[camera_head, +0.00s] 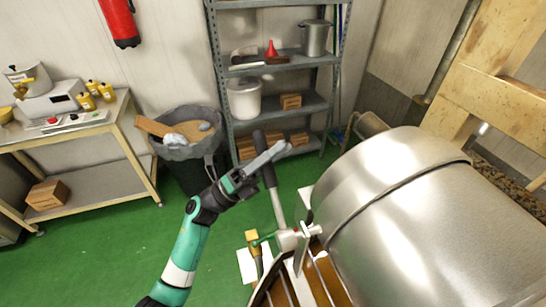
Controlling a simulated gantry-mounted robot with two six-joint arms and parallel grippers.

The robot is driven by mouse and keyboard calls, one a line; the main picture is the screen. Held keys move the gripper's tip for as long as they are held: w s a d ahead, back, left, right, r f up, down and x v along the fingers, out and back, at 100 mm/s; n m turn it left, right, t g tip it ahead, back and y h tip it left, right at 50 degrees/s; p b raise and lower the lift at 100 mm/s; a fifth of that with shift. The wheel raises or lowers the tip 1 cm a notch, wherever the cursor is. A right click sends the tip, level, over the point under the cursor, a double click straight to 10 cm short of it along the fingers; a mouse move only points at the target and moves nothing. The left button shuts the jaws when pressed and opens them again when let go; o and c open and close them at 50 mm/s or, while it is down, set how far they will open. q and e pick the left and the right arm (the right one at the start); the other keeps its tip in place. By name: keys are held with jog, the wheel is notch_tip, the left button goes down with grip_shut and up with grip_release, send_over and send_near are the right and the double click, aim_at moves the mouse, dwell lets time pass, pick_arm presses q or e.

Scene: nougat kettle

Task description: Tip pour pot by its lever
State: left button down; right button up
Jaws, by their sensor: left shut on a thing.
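The pour pot (430,215) is a large shiny steel drum filling the right side of the head view, lying with its axis slanted. Its lever (277,206) is a grey rod with a black grip, rising from a pale pivot block at the pot's left side. My left gripper (264,162), on a teal and white arm from the bottom, is shut on the lever's black grip. The top of the grip sticks out above the fingers. The pot's mouth and contents are hidden. My right gripper is not in view.
A black waste bin (190,172) and a metal shelf (225,100) stand behind. A steel bench (90,182) is at left. Green floor (90,255) is clear at lower left.

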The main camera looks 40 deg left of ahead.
pick_arm(q)
jog(key=shift+s+d+r+m+g+h, duration=0.15)
jog(key=shift+d+r+m+g+h, duration=0.25)
jog(key=shift+m, duration=0.25)
jog(key=shift+s+d+r+m+g+h, duration=0.25)
jog(key=shift+r+m+g+h, duration=0.1)
jog(key=shift+m+h, duration=0.3)
jog(key=shift+s+d+r+m+g+h, duration=0.1)
jog(key=shift+d+r+m+g+h, duration=0.25)
jog(key=shift+m, duration=0.35)
jog(key=c, duration=0.6)
grip_release()
jog(key=shift+f, duration=0.1)
jog(key=b+v, duration=0.2)
jog(key=v, duration=0.9)
jog(key=shift+s+a+f, duration=0.15)
jog(key=shift+s, duration=0.1)
